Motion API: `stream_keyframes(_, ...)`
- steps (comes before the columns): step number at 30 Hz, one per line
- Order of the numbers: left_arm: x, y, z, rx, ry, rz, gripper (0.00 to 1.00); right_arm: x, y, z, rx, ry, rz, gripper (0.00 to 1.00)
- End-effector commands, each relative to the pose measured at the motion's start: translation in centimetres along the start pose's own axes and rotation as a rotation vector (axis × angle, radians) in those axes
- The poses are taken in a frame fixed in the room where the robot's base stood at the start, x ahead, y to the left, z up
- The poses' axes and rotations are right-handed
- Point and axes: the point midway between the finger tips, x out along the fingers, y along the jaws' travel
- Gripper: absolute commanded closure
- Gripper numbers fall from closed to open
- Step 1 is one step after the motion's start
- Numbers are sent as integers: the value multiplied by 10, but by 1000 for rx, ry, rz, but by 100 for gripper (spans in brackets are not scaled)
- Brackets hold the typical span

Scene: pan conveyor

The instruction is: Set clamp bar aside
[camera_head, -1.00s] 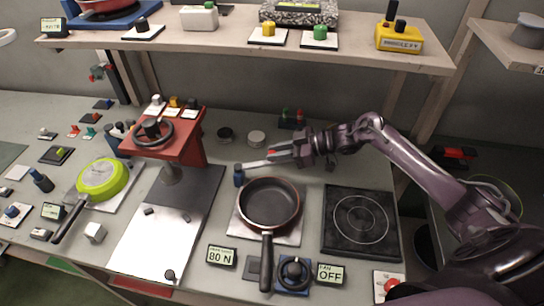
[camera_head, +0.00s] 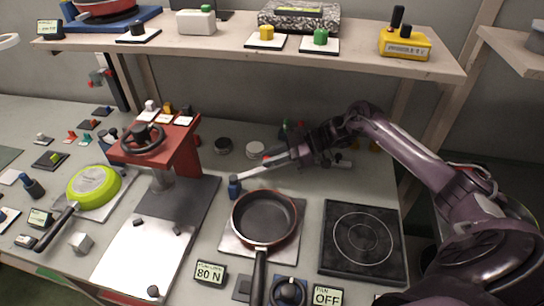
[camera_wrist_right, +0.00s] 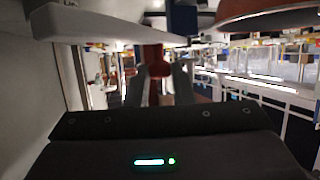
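The clamp bar (camera_head: 256,173) is a pale, thin bar beyond the frying pan (camera_head: 265,219). Its left end meets a dark blue post (camera_head: 234,186) at the pan's back left rim. My right gripper (camera_head: 280,159) is at the bar's other end and appears shut on its red grip; the fingers partly hide it. In the right wrist view the red grip (camera_wrist_right: 154,72) stands between the two dark fingers (camera_wrist_right: 160,88), with a pale bar (camera_wrist_right: 100,27) above. The pan sits on a pale plate (camera_head: 291,240), handle toward me. My left gripper is out of view.
A black hotplate (camera_head: 361,239) lies right of the pan. A red press with a handwheel (camera_head: 143,139) stands left. A wooden shelf (camera_head: 350,63) overhangs the back of the bench.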

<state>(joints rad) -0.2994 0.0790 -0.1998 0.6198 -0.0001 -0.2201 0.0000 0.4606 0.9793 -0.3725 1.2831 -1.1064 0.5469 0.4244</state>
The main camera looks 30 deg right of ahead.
Motion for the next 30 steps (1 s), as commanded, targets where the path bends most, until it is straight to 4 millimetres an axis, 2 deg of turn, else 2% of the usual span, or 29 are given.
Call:
stream_keyframes(1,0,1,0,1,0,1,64,-1,2,-2,-4,2,7,75)
stream_keyframes(5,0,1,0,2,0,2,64,-1,2,-1,-3,2,5,58)
stream_keyframes(15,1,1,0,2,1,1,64,-4,1,0,-2,0,4,57)
stream_keyframes(17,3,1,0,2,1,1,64,-9,2,1,-2,-1,5,57)
stream_keyframes(27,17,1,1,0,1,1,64,-64,2,2,-2,-1,5,57)
stream_keyframes(30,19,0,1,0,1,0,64,-74,2,1,-2,-1,5,57)
